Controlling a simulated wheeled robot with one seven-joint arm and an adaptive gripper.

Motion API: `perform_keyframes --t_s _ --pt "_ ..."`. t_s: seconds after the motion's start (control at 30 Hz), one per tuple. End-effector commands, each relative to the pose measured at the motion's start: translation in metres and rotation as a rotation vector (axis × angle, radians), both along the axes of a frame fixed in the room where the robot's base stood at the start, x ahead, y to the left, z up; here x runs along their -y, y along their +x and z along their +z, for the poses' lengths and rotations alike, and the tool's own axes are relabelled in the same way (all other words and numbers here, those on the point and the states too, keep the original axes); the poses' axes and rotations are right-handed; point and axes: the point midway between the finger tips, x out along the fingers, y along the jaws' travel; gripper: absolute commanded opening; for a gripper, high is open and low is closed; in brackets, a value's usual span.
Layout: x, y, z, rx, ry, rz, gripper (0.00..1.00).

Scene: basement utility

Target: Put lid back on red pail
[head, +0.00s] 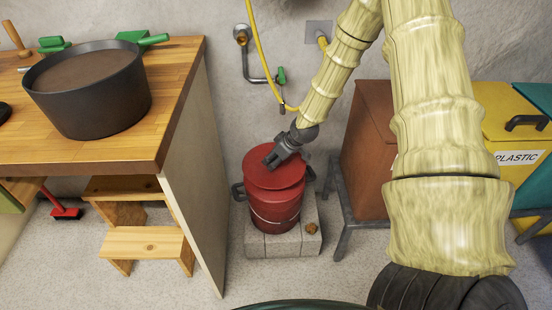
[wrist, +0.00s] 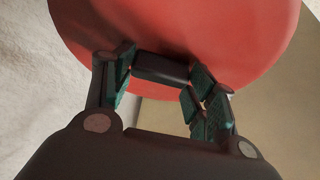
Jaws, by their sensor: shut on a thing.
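The red pail (head: 275,212) stands upright on a pale block base, with dark side handles and a thin wire bail across its front. Its round red lid (head: 262,176) is over the pail's mouth, and I cannot tell whether it is seated or slightly above the rim. My gripper (head: 272,160) is at the top of the lid, coming from the upper right. In the wrist view the lid (wrist: 190,25) fills the upper part, and its dark bar handle (wrist: 160,68) is between my gripper's fingers (wrist: 160,85), which are shut on it. The pail's inside is hidden.
A wooden workbench (head: 178,75) with a big dark pot (head: 90,100) stands at left, a wooden step stool (head: 150,243) below. Brown (head: 370,150) and yellow (head: 515,150) bins stand at right on a metal frame. A small brown lump (head: 312,229) lies on the blocks. A yellow hose (head: 262,50) hangs behind.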

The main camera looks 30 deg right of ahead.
Motion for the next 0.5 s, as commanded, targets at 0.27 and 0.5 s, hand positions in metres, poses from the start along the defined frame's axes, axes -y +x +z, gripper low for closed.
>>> perform_keyframes --t_s 0.27,0.5 --pt "0.001 -0.001 -0.024 0.000 0.000 -0.001 0.33" --pt "0.002 -0.001 -0.039 -0.001 0.000 -0.002 0.33"
